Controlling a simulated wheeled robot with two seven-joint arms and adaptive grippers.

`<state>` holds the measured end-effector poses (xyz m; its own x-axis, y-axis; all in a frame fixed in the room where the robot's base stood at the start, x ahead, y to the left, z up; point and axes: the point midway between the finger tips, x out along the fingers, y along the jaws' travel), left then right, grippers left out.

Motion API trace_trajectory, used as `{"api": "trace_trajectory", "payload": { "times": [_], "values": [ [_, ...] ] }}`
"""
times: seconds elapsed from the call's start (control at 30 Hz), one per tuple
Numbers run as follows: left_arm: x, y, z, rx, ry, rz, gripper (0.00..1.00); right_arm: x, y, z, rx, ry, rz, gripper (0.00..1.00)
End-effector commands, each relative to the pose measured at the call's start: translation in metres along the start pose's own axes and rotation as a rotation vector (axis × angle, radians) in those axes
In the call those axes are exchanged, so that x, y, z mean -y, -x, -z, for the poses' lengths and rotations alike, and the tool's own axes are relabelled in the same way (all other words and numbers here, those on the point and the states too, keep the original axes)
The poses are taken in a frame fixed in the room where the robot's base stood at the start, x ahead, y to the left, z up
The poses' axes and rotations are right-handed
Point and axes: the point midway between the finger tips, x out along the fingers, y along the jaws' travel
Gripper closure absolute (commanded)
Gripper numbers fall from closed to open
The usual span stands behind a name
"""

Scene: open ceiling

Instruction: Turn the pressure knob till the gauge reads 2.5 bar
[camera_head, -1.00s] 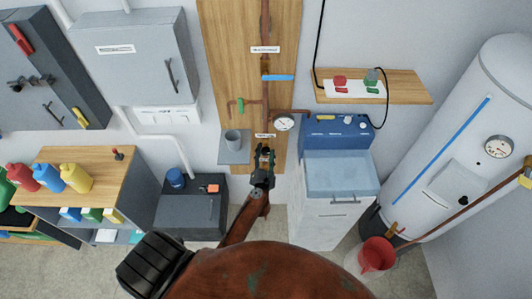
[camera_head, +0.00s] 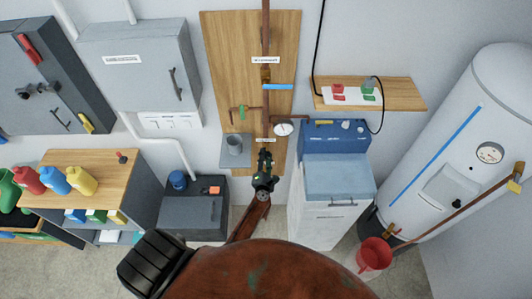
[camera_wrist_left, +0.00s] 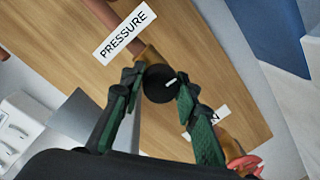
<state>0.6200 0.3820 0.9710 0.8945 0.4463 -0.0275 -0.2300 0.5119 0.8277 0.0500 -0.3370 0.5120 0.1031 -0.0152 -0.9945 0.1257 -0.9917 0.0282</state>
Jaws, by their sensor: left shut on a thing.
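The pressure knob (camera_wrist_left: 160,83) is a small black round knob with a pale pointer mark, on a brass fitting of the copper pipe. The PRESSURE label (camera_wrist_left: 124,34) is beside it in the wrist view and also shows in the head view (camera_head: 265,140). My left gripper (camera_wrist_left: 160,88) is shut on the knob, one finger on each side. In the head view my left gripper (camera_head: 265,157) hides the knob. The round white gauge (camera_head: 283,128) is up and right of it on a side pipe; its reading is too small to tell. My right gripper is not in view.
The wooden board (camera_head: 221,55) carries the pipe, a green valve handle (camera_head: 242,113) and a blue lever (camera_head: 278,87).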

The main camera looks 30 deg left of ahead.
Motion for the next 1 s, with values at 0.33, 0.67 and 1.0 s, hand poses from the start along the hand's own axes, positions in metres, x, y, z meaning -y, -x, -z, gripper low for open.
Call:
{"api": "trace_trajectory", "payload": {
  "times": [0.33, 0.67, 1.0],
  "values": [
    [0.0031, 0.0011, -0.0001, -0.008, -0.138, 0.013, 0.95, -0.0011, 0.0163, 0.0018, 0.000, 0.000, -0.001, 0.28],
    [0.0033, 0.0012, 0.0002, -0.009, -0.135, 0.012, 0.62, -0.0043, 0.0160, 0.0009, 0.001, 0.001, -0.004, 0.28],
    [0.0012, 0.0003, 0.0003, -0.009, -0.135, 0.009, 0.54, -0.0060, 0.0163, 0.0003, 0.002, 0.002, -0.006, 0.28]
  ]
}}
